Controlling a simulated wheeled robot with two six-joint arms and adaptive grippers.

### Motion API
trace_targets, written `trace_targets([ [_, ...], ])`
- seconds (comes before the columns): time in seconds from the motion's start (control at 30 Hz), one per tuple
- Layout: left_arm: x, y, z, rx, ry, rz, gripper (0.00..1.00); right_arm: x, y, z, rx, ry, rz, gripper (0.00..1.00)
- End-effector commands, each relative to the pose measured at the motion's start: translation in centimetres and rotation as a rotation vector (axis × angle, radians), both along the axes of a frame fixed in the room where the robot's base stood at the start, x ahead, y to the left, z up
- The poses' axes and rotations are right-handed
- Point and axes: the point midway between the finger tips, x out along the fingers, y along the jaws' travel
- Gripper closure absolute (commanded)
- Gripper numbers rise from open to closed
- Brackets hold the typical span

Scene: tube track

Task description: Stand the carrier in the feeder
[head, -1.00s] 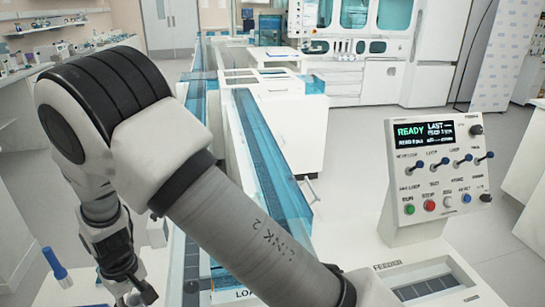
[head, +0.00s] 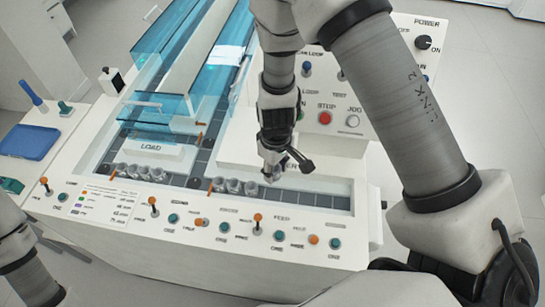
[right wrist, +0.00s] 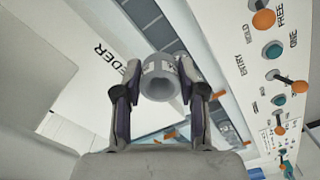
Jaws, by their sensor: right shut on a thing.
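My right gripper (head: 276,172) is over the feeder (head: 315,199), a recessed dark segmented channel in the white deck. In the right wrist view, the right gripper (right wrist: 160,88) is shut on the carrier (right wrist: 159,78), a grey hollow cylinder with dark marks on its side. The fingers grip it from two sides, and its open round end faces the camera. In the head view the carrier (head: 270,174) is small and partly hidden by the fingers. I cannot tell whether it touches the channel floor. My left gripper is not in view; only a piece of left arm shows.
Several similar grey carriers (head: 235,186) stand in the channel just left of the gripper, and another group (head: 142,172) stands farther left. A front panel (head: 200,225) has orange levers and teal buttons. The control box (head: 365,90) rises behind. The channel's right part is empty.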

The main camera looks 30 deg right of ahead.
Motion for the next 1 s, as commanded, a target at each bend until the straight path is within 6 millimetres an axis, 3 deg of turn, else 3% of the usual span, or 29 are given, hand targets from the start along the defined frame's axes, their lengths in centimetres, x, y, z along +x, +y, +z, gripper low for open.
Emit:
trace_targets([
  [0.1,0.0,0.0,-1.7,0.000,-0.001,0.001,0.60,0.0,0.0,-1.9,0.000,0.000,0.000,0.79],
  [0.63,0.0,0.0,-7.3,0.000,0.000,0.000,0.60,0.1,0.1,-8.3,0.000,0.000,-0.001,0.79],
  [1.0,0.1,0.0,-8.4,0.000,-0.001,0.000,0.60,0.1,0.1,-9.2,0.000,0.000,-0.001,0.79],
])
